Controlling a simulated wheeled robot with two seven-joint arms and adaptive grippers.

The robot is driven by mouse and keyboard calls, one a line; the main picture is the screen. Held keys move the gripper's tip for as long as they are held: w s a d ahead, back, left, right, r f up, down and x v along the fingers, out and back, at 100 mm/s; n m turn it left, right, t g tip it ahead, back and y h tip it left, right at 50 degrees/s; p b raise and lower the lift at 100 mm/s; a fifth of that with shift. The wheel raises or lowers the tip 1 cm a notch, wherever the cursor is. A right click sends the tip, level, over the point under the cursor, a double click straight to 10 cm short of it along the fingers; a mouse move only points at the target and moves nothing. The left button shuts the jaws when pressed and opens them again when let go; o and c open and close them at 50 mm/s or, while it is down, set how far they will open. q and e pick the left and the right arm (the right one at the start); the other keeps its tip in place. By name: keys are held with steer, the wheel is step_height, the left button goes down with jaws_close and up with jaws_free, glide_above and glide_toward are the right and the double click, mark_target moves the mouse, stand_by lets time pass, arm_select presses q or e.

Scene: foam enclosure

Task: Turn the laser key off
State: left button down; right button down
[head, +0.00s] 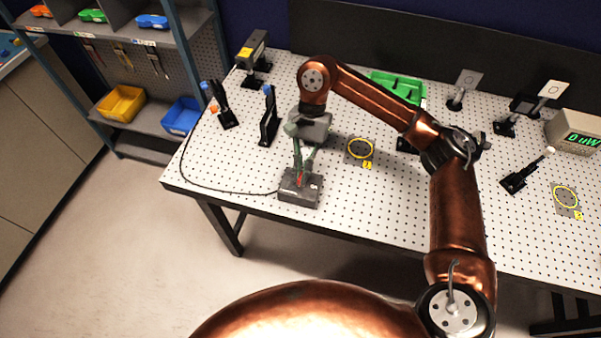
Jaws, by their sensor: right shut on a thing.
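The laser key box (292,191) is a small dark grey box at the front left edge of the perforated table. A small red part shows on top of it, between my fingertips. My right gripper (300,178) points down onto the box from above, with its greenish fingers closed at the key. The key itself is mostly hidden by the fingers, so its angle cannot be told. A black cable (215,190) runs from the box to the left and up to the back. My left gripper is not in view.
Black optic mounts (268,118) stand left of my right gripper. A yellow-topped device (252,58) sits at the back left. A green tray (410,88) is behind my arm. A power meter reading 0 uW (577,134) stands at the right. Yellow ring marks (360,149) lie on the table (380,205).

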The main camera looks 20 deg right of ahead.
steer(key=shift+f+n+b, duration=0.1)
steer(key=shift+n+b, duration=0.2)
stand_by(0.4)
steer(key=c, duration=2.1)
jaws_free()
steer(key=v, duration=1.2)
steer(key=shift+a, duration=0.15)
